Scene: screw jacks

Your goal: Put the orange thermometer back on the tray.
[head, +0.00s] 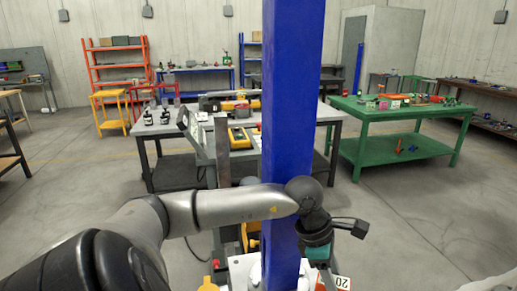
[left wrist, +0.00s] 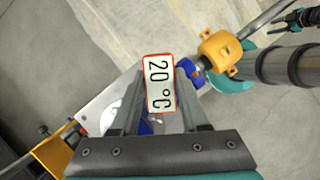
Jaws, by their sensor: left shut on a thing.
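My left gripper (left wrist: 157,92) is shut on the thermometer (left wrist: 159,83), a white plate with an orange-red rim that reads "20 °C". The plate sits between the two fingers in the left wrist view. In the head view, my left gripper (head: 320,262) is at the lower middle, just right of the blue column, with the plate's corner (head: 342,282) showing at the bottom edge. A pale flat surface (left wrist: 97,112) lies beyond the left finger; I cannot tell whether it is the tray.
The blue column (head: 291,100) blocks the middle of the head view. A grey workbench (head: 325,113) with tools stands behind it, and a green table (head: 400,112) stands to the right. A yellow-orange part (left wrist: 220,50) is close by at the upper right of the wrist view.

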